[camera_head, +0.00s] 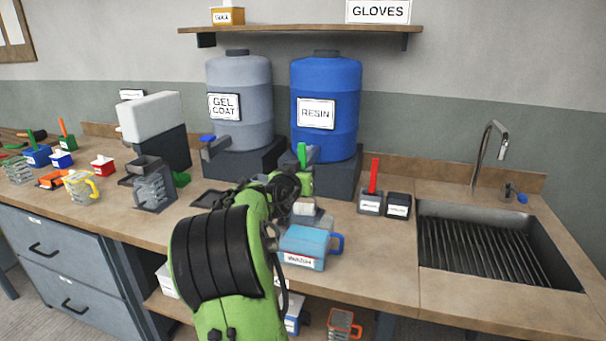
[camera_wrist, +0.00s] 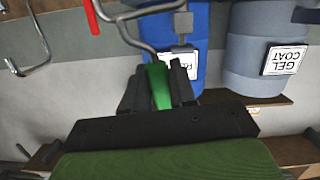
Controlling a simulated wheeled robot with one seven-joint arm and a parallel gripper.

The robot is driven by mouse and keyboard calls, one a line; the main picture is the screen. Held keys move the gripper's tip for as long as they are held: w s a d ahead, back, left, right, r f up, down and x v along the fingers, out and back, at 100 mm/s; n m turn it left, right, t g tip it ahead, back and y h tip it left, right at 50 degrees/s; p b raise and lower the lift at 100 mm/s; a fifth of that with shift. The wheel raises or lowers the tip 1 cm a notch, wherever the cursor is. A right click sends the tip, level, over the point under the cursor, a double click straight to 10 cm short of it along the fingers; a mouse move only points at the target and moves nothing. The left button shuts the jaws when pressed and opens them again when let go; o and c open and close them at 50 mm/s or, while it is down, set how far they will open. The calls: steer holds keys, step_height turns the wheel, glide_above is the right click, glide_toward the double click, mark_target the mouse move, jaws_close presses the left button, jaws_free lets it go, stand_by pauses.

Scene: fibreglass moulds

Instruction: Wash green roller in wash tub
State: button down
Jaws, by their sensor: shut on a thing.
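The green roller's green handle (camera_wrist: 160,86) is between the dark fingers of my gripper (camera_wrist: 160,88) in the wrist view, and my gripper is shut on it. Grey bent wire (camera_wrist: 130,25) shows beyond the handle there. In the head view a green upright handle (camera_head: 301,155) shows behind my arm, above the counter. The roller's head is not clear. The wash tub (camera_head: 303,248) is a light blue box labelled WASH with a dark blue side handle. It stands at the counter's front, just below and in front of my gripper. Its inside cannot be made out.
A grey gel coat drum (camera_head: 240,85) and blue resin drum (camera_head: 325,80) stand behind. Two dark pots (camera_head: 398,208), one with a red handle (camera_head: 374,174), stand right of the tub, before the sink (camera_head: 480,250). Mugs and small boxes crowd the left. Bare counter (camera_head: 375,262) lies right of the tub.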

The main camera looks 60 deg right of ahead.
mark_target(303, 154)
steer(key=shift+r, duration=0.15)
step_height(303, 154, up, 5)
steer(key=p, duration=0.3)
stand_by(0.3)
